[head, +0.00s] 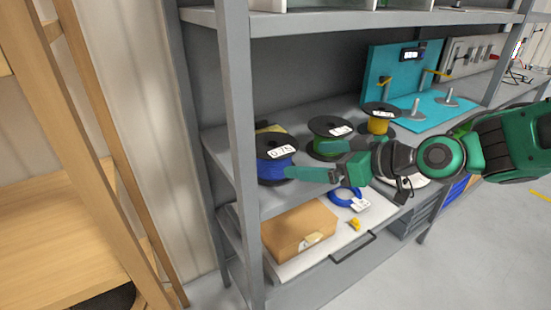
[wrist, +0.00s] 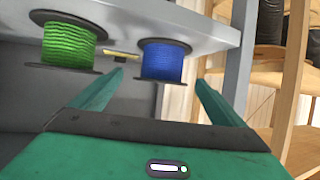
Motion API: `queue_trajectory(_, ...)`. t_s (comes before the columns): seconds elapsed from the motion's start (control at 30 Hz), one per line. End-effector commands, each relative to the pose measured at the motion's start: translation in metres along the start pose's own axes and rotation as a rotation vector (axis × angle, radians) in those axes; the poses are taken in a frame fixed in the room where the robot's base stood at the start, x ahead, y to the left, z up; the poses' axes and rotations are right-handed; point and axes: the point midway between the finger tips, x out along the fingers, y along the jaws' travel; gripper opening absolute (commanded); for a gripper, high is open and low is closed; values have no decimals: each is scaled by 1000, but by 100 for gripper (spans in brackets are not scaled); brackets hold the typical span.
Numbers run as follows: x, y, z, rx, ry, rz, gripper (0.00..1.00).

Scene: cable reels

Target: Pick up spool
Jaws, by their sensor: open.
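A spool of blue cable (head: 274,168) with black flanges and a white label stands on the grey shelf at its left end. It also shows in the wrist view as the blue spool (wrist: 163,62), ahead and between my fingers. A green spool (head: 326,146) stands to its right, and shows as the green spool (wrist: 69,44) at left in the wrist view. A yellow spool (head: 378,126) stands further right. My gripper (head: 318,174) reaches in from the right beside the blue spool. In the wrist view my gripper (wrist: 160,80) is open, with nothing held between its fingers.
A shelf post (head: 238,130) rises close left of the blue spool. Below are a cardboard box (head: 298,232), a blue cable coil (head: 344,196) and a yellow piece (head: 355,224) in a pull-out tray. A teal panel (head: 392,75) stands behind. A wooden rack (head: 60,200) is at left.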

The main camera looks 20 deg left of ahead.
Motion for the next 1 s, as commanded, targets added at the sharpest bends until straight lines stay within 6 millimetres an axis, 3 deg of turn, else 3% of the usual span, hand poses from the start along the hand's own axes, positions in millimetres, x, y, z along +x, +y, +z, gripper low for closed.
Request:
queue_trajectory(0.4, 51, -8, -7, -14, 21, -14, 94)
queue_trajectory(0.67, 66, -7, -6, -13, 22, -13, 94)
queue_trajectory(1.0, 104, -6, -1, -14, 21, -14, 94)
